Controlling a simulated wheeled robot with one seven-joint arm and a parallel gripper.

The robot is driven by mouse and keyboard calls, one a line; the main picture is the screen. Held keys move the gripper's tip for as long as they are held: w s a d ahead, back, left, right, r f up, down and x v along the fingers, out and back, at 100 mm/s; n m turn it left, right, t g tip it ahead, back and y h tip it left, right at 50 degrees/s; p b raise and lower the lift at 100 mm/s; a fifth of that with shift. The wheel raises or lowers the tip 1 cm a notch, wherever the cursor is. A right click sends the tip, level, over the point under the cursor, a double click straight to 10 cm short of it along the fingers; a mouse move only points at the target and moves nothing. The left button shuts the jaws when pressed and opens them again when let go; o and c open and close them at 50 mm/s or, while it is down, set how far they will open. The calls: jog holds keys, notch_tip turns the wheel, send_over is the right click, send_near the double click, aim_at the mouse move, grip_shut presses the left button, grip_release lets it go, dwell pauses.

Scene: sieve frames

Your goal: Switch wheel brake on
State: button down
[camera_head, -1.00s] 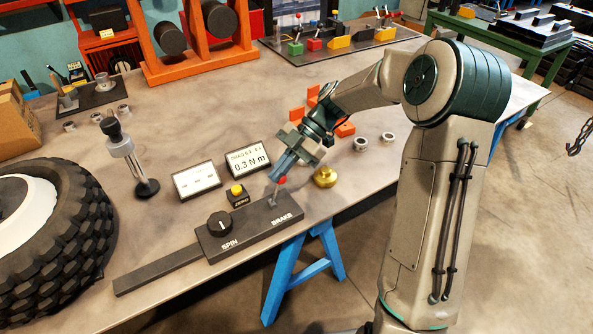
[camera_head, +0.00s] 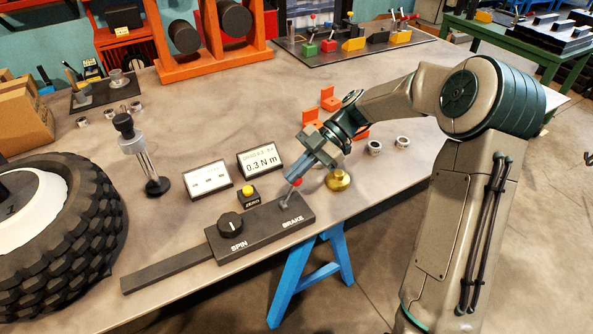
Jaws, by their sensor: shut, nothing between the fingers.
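A dark control panel (camera_head: 262,228) labelled SPIN and BRAKE lies near the front edge of the workbench. The brake lever (camera_head: 288,194) stands at its right end above the word BRAKE. It has a red knob and leans to the right. My gripper (camera_head: 292,177) is shut, its fingertips right at the red knob. I cannot tell whether they touch it. The fingers partly hide the knob. The black SPIN dial (camera_head: 230,225) sits on the panel's left part. The wheel (camera_head: 55,230), with a chunky black tyre and white hub, is at the left.
A yellow button box (camera_head: 247,195) and two displays, one reading 0.3 N m (camera_head: 260,160), stand behind the panel. A brass weight (camera_head: 338,180) is just right of the lever. A clear-bodied stand (camera_head: 147,165) is at left. Orange brackets (camera_head: 328,100) stand behind my gripper.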

jog(key=w+d+r, duration=0.2)
jog(key=d+r, duration=0.2)
jog(key=r, duration=0.4)
jog(key=shift+w+d, duration=0.15)
jog(key=shift+d, duration=0.2)
